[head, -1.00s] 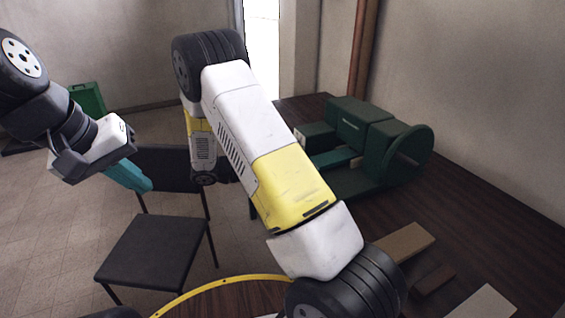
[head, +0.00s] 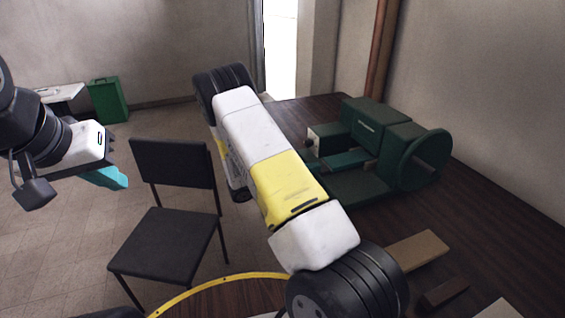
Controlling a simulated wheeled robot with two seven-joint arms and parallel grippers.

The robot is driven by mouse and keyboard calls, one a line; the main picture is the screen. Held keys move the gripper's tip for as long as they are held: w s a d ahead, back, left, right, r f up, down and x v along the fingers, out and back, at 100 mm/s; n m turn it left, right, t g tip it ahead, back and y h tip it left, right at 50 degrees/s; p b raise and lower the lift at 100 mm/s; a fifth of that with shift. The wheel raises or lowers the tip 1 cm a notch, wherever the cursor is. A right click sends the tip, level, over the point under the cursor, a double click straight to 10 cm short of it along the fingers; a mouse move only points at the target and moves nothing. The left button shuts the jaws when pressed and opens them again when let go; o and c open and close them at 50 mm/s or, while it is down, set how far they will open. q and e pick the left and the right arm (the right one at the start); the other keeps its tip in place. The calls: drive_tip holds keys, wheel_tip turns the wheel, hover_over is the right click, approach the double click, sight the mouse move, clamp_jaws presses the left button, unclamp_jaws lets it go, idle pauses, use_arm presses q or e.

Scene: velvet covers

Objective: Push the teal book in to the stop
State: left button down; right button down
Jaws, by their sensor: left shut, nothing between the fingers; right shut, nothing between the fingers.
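The teal book (head: 346,160) appears as a dark teal strip lying between dark green blocks on the table at the right. Its near left end is partly hidden by my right forearm. My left gripper (head: 108,178) is at the far left, over the floor and far from the book. Its teal fingers are shut and empty. My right arm rises from the bottom and bends down behind its own yellow and white link, which hides my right gripper. I cannot tell whether anything touches the book.
A dark green holder with a round disc end (head: 425,162) stands around the book on the dark table (head: 480,230). A tan block (head: 417,250) and a brown block (head: 444,292) lie nearer. A black chair (head: 165,245) and green case (head: 109,100) stand left.

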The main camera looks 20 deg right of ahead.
sight(336, 161)
drive_tip(key=shift+w+d, duration=0.1)
drive_tip(key=shift+d, duration=1.25)
drive_tip(key=d, duration=0.6)
drive_tip(key=shift+w, duration=0.3)
drive_tip(key=shift+d+r, duration=0.1)
drive_tip(key=shift+d, duration=0.2)
drive_tip(key=shift+a, duration=0.3)
drive_tip(key=s+a, duration=0.1)
drive_tip(key=a, duration=1.3)
drive_tip(key=shift+a, duration=0.15)
drive_tip(key=c, duration=2.2)
unclamp_jaws()
